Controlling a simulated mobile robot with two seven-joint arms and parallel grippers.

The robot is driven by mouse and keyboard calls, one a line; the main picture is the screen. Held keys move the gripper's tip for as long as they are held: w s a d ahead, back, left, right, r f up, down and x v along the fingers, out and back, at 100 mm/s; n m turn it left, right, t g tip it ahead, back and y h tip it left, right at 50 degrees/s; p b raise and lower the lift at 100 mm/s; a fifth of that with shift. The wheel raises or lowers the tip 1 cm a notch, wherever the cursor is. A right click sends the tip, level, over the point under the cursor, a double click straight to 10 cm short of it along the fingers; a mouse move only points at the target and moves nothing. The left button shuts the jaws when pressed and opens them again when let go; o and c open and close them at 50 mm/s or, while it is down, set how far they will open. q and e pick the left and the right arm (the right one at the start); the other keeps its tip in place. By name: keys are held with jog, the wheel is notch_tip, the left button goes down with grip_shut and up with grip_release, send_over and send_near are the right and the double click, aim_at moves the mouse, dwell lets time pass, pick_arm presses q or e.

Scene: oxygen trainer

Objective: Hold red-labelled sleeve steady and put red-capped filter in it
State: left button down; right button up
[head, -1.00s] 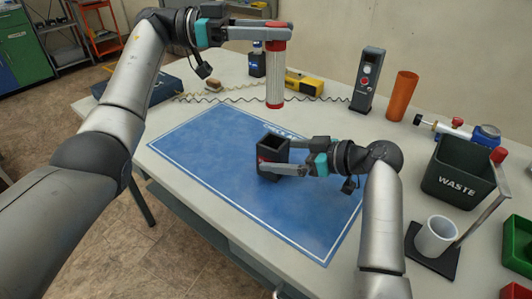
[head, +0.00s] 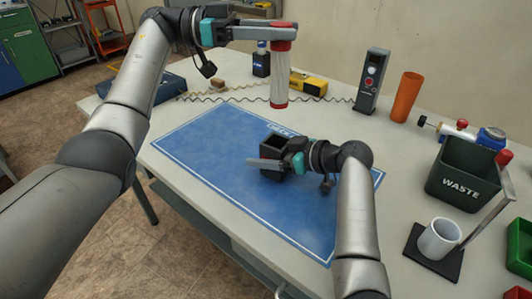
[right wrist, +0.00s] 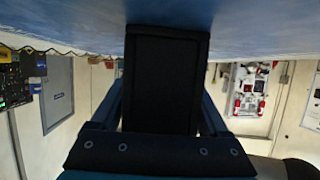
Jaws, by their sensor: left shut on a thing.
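The red-capped filter (head: 281,75), a pale cylinder with red ends, hangs upright from my left gripper (head: 280,31), which is shut on its upper end. It is in the air behind the sleeve, apart from it. The black square sleeve (head: 273,146) stands upright on the blue mat, its open top showing. My right gripper (head: 266,163) is low at the sleeve, with one finger across its near side. In the right wrist view the sleeve (right wrist: 165,80) stands between the open fingers. The red label is hidden now.
The blue mat (head: 205,150) is otherwise clear. To the right stand a black waste bin (head: 462,185), a white cup (head: 438,238) on a black stand and an orange tube (head: 406,97). Behind are a grey handheld device (head: 371,80) and a yellow device (head: 308,85).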

jog(key=c, duration=1)
jog(key=shift+c, duration=0.2)
pick_arm(q)
jog(key=n+t, duration=0.2)
jog(key=t, duration=0.1)
jog(key=n+t+y, duration=0.1)
jog(key=t, duration=0.1)
jog(key=n+t, duration=0.2)
jog(key=t, duration=0.1)
jog(key=shift+a+r+n+t, duration=0.1)
jog(key=shift+r+n+t, duration=0.2)
notch_tip(320, 180, down, 18)
